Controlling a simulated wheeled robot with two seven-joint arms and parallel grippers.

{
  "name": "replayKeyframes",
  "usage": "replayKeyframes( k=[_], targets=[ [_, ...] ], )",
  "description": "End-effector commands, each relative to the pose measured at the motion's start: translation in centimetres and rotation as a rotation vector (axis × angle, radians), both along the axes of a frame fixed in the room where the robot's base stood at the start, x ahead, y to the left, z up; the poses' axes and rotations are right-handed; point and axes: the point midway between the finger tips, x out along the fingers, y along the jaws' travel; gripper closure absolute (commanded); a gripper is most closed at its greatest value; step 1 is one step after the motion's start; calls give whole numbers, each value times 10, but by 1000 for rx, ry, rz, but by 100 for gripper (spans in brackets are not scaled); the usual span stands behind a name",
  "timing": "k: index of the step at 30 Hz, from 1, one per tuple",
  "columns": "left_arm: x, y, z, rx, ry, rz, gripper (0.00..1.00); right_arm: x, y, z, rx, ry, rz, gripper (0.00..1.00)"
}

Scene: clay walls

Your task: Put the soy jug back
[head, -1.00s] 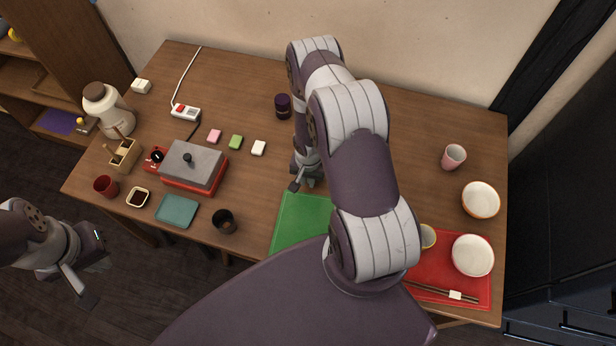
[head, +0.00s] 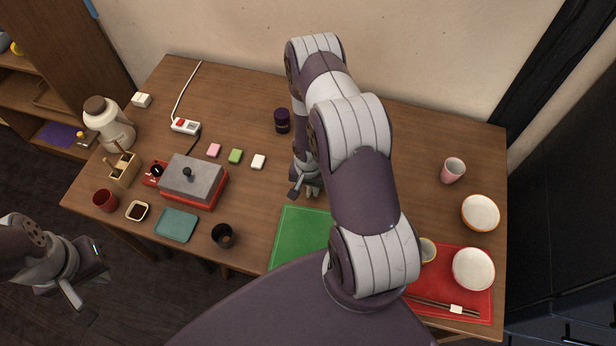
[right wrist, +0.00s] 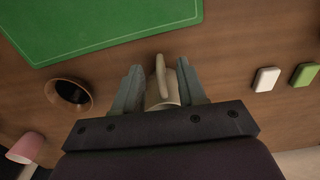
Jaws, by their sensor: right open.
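A small cream jug (right wrist: 162,92), which I take to be the soy jug, stands on the table in the right wrist view, its handle facing up the picture. My right gripper (right wrist: 158,70) is open, with one finger on each side of the jug. Whether the fingers touch it I cannot tell. In the head view my right gripper (head: 304,191) is low over the table just behind the green mat (head: 300,238), and the arm hides most of the jug. My left gripper (head: 82,290) is off the table's left front corner, seemingly empty; its finger gap is unclear.
White (head: 258,162), green (head: 236,156) and pink (head: 214,150) blocks lie left of the right gripper. A dark purple container (head: 282,121) stands behind it. In the wrist view a brown cup (right wrist: 70,94) stands near the mat. Bowls and a pink cup (head: 453,170) are at the right.

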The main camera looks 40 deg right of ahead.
Motion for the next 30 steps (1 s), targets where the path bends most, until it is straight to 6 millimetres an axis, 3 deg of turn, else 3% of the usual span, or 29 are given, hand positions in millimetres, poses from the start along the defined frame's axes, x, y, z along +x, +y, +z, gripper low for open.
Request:
replayKeyframes(
  k=[6,11,13,14,17,18,22,25,30],
  targets=[
    [0,0,21,0,0,0,100,-1,0,60,0,0,0,59],
    [0,0,31,0,-1,0,100,-2,0,81,-1,-1,2,59],
    [0,0,32,0,-1,0,100,3,3,100,-12,-9,40,59],
    [0,0,32,0,0,0,100,7,6,114,-22,-15,74,59],
    [0,0,31,0,0,0,100,11,29,188,-62,-36,271,59],
    [0,0,31,0,0,0,100,5,43,219,-73,-44,364,59],
    [0,0,30,0,0,0,100,-31,85,296,-80,-68,641,59],
    [0,0,30,0,0,0,100,-60,105,326,-69,-86,788,59],
    [0,0,30,0,0,0,100,-78,115,338,-58,-94,873,59]
  ],
)
